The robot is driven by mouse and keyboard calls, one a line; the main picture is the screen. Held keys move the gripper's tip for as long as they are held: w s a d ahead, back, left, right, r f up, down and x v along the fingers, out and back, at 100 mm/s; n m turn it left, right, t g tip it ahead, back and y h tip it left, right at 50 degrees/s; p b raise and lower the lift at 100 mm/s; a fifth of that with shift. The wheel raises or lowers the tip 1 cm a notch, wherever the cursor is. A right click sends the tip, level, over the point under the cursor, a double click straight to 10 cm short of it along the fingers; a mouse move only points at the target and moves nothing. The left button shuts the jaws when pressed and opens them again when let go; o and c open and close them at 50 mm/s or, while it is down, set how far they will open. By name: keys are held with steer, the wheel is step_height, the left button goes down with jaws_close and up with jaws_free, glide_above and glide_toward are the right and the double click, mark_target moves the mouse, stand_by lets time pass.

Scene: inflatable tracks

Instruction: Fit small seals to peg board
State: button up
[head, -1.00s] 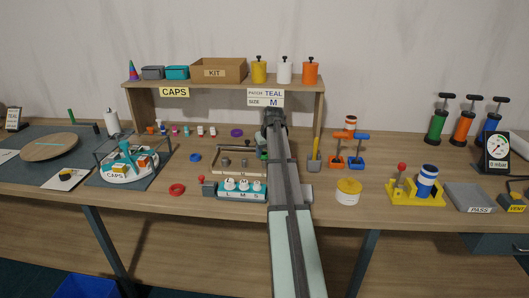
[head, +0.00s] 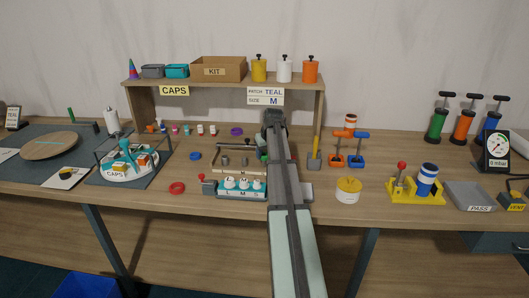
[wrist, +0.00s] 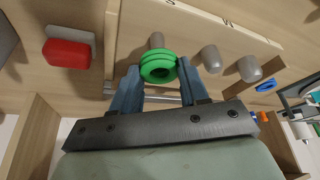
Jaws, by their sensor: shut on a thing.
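My gripper (wrist: 162,82) is shut on a pair of stacked green ring seals (wrist: 158,67), held between its blue fingers in the wrist view. The seals overlap the near part of one grey peg (wrist: 155,40); I cannot tell whether they are around it or in front of it. Two other grey pegs (wrist: 210,58) (wrist: 250,68) stand bare to the right. The wooden peg board (wrist: 190,27) carries dark letters along its far edge. In the head view the peg board (head: 222,172) stands left of my arm, which partly covers it and hides the fingertips.
A red block on a pale base (wrist: 68,52) sits left of the peg board in the wrist view. A red ring (head: 177,188), a blue ring (head: 195,156) and a purple ring (head: 237,132) lie on the table.

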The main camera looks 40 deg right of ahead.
mark_target(266, 156)
steer(key=shift+f, duration=1.95)
steer(key=o, duration=1.1)
steer(key=v, duration=1.3)
steer(key=shift+s+r, duration=0.2)
steer(key=shift+r, duration=0.15)
